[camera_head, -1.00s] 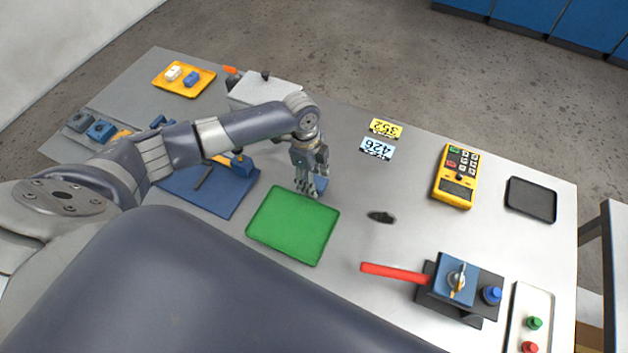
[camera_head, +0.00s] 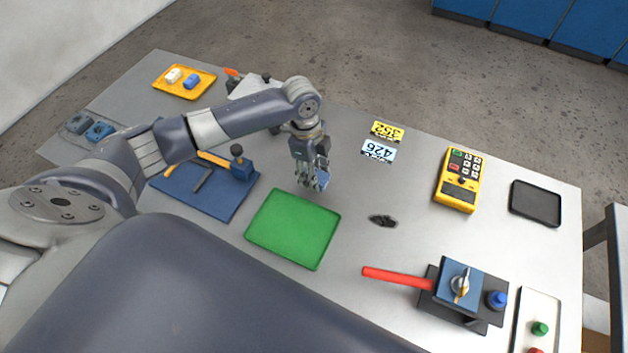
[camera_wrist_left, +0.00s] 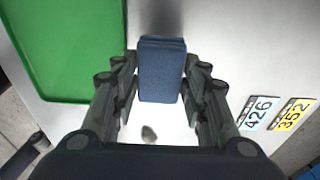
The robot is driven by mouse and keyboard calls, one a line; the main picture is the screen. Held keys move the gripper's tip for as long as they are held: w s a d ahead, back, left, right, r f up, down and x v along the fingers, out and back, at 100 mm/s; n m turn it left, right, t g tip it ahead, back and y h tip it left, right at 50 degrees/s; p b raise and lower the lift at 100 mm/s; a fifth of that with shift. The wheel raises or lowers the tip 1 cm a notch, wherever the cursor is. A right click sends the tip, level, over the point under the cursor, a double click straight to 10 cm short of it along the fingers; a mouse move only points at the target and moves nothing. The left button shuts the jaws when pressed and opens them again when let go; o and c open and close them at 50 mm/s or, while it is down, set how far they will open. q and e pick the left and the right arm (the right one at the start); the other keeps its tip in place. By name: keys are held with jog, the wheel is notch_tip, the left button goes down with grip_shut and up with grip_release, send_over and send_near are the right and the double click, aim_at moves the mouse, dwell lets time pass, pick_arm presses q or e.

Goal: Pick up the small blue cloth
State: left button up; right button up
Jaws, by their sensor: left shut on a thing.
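The small blue cloth (camera_wrist_left: 161,72) is a folded dark-blue pad between the fingers of my left gripper (camera_wrist_left: 160,85) in the left wrist view. The fingers are shut on its two sides. In the head view, my left gripper (camera_head: 314,182) points down just behind the green tray, and a bit of the blue cloth (camera_head: 323,179) shows at its fingers. The cloth seems to be held a little above the table, though the gap is hard to judge. My right gripper is not in view.
A green tray (camera_head: 293,229) lies just in front of the gripper. A blue mat (camera_head: 205,190) with tools is to the left. Number plates (camera_head: 378,150), a yellow device (camera_head: 457,180), a black tray (camera_head: 535,203) and a red-handled valve (camera_head: 398,278) are to the right.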

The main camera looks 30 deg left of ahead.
pick_arm(q)
jog(key=s+d+b, duration=0.1)
jog(key=s, duration=0.3)
jog(key=s+d+b, duration=0.1)
jog(key=s, duration=0.4)
jog(key=s+d+r+b, duration=0.1)
jog(key=s, duration=0.4)
jog(key=shift+s, duration=0.25)
jog(key=shift+s+d+r, duration=0.15)
jog(key=shift+s+d, duration=0.05)
jog(key=shift+s, duration=0.4)
jog(key=shift+w, duration=0.1)
jog(key=shift+c, duration=0.5)
